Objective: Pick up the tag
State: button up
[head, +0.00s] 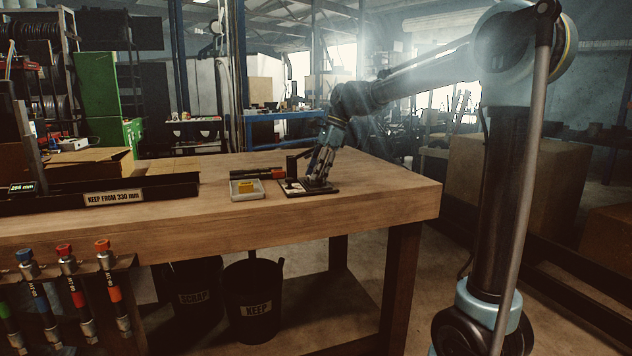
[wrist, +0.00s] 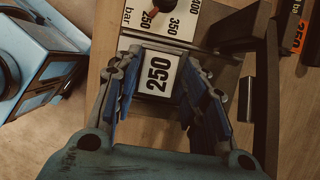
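A white tag (wrist: 159,75) printed 250 lies on a dark board in the wrist view. My gripper (wrist: 160,58) is open, with one blue-padded finger on each side of the tag. The fingertips look close to the tag's side edges; I cannot tell if they touch. In the head view my gripper (head: 317,183) points down over the dark board (head: 330,188) on the workbench, and hides the tag there.
A white dial plate (wrist: 182,28) marked 350 and 400 bar lies just beyond the tag, with a dark, red-marked pointer over it. A grey tray (head: 237,196) with a yellow item sits left of the board. A dark upright block (head: 292,165) stands behind.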

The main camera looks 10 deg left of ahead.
jog(key=shift+f, duration=0.15)
jog(key=c, duration=0.5)
